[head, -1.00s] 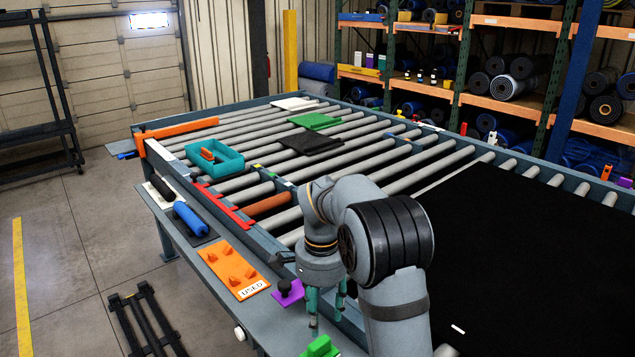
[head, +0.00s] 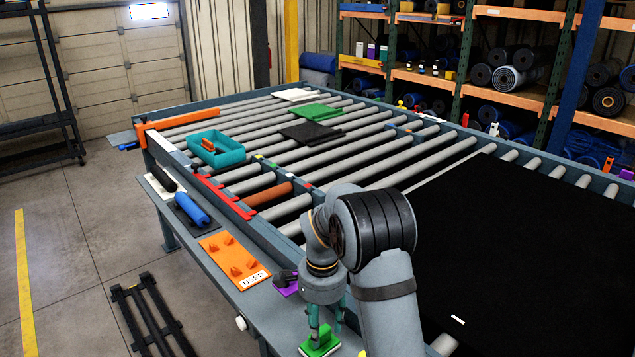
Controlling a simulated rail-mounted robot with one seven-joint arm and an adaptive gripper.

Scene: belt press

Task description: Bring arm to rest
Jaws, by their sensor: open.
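My gripper (head: 328,328) shows in the head view at the lower middle, at the end of my folded grey arm. Its teal fingers point down over the near side shelf (head: 262,306). They are open, just above or beside a green block (head: 320,343) on a pale base. I cannot tell whether they touch it. The arm's large elbow hides part of the rollers behind it.
An orange board marked USED (head: 232,260), a purple piece (head: 287,288) and a blue roller (head: 191,210) lie along the shelf. A teal tray (head: 216,158) sits on the roller table. A black belt (head: 530,240) covers its right side.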

